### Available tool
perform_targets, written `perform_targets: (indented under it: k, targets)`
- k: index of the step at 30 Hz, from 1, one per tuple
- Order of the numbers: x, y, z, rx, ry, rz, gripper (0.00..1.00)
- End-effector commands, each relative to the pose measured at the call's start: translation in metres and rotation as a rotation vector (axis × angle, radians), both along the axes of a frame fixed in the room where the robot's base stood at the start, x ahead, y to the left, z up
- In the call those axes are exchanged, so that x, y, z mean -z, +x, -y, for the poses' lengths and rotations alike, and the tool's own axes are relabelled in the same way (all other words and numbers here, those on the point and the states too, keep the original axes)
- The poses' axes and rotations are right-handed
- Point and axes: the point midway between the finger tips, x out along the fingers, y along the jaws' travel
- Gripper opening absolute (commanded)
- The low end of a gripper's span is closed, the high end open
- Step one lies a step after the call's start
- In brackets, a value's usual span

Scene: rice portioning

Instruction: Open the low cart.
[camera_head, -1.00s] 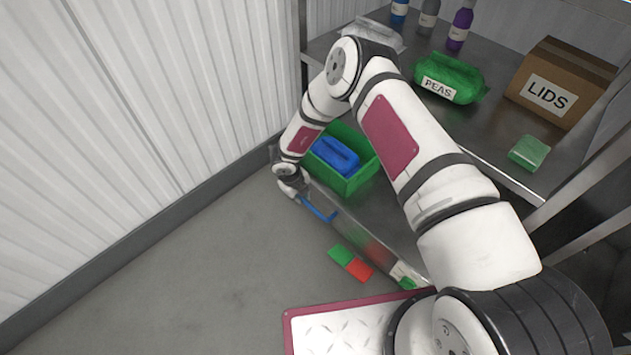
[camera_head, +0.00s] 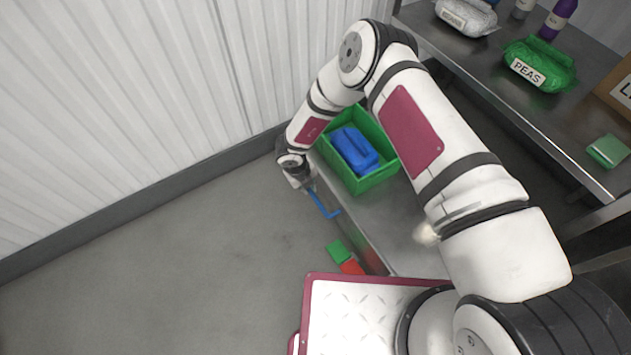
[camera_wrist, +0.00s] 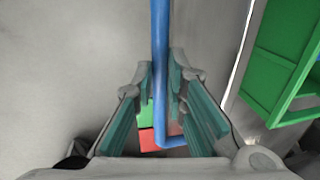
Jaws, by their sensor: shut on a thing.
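The low cart (camera_head: 400,222) is a grey metal drawer-like platform low beside the shelf, standing out to the left of the shelf's front edge. A blue bar handle (camera_head: 325,206) is on its front side. My gripper (camera_head: 307,187) is shut on this handle near the cart's far end. In the wrist view the blue handle (camera_wrist: 160,35) runs between the two fingers of my gripper (camera_wrist: 162,78), and its bent end shows below them. A green crate (camera_head: 378,178) with a blue package (camera_head: 356,150) inside sits on the cart. My arm hides part of the cart.
A metal shelf (camera_head: 480,95) at the right holds a green PEAS bag (camera_head: 540,65), a white bag (camera_head: 467,17), bottles and a green box (camera_head: 608,151). A green floor marker (camera_head: 338,251) and red one (camera_head: 350,267) lie before the cart. Grey floor is open at left, bounded by a ribbed wall (camera_head: 120,110).

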Motion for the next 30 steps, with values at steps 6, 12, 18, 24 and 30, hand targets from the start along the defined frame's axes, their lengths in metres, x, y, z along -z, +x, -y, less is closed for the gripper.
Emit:
perform_targets:
  k: [6, 12, 18, 24, 30]
  targets:
    - [0.0008, -0.0061, -0.0071, 0.000, 0.000, -0.001, 0.00]
    - [0.0008, -0.0066, -0.0080, 0.000, 0.000, -0.001, 0.00]
    - [0.0007, -0.0064, -0.0081, 0.000, 0.001, -0.002, 0.20]
    - [0.0004, -0.0058, -0.0078, 0.000, 0.001, -0.001, 0.33]
    - [-0.0015, -0.0053, -0.0080, 0.000, 0.000, 0.000, 0.33]
